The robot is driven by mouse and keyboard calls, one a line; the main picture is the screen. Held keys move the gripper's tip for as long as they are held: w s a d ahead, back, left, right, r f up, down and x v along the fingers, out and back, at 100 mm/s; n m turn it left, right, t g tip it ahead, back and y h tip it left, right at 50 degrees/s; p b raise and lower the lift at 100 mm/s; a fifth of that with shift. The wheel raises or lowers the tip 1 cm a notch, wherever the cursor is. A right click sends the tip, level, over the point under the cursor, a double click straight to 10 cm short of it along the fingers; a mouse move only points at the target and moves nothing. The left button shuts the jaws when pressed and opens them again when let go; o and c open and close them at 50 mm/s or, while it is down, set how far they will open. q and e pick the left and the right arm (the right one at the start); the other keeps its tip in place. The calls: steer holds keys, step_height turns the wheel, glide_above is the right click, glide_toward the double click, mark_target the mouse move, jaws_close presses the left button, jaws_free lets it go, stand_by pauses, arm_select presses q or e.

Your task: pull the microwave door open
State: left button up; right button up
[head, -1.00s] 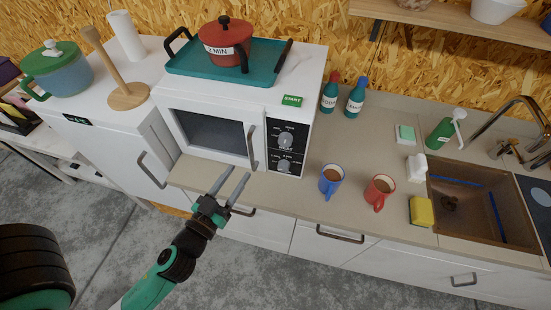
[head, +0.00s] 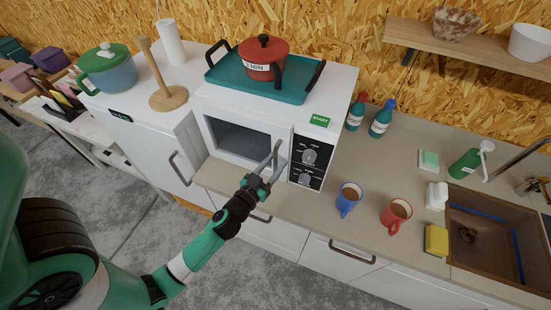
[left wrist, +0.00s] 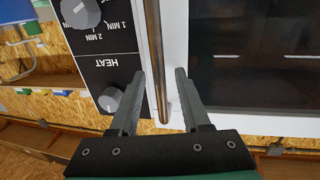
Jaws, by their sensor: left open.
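The white microwave (head: 222,100) stands on the counter with its door (head: 240,138) shut. Its dark window also fills the right of the left wrist view (left wrist: 250,60). The metal door handle (left wrist: 154,45) runs upright beside the black control panel (left wrist: 98,50). My left gripper (head: 280,151) is in front of the handle, with its fingers open. In the head view the fingers largely hide the handle. My right gripper is in neither view.
A teal tray (head: 222,79) with a red pot (head: 264,66) sits on the microwave. A blue mug (head: 346,203) and a red mug (head: 394,220) stand on the counter to the right. A white cabinet (head: 150,140) adjoins on the left. The floor in front is clear.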

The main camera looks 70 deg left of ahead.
arm_select(q)
steer(key=shift+w+a, duration=0.1)
jaws_close()
stand_by(1.4)
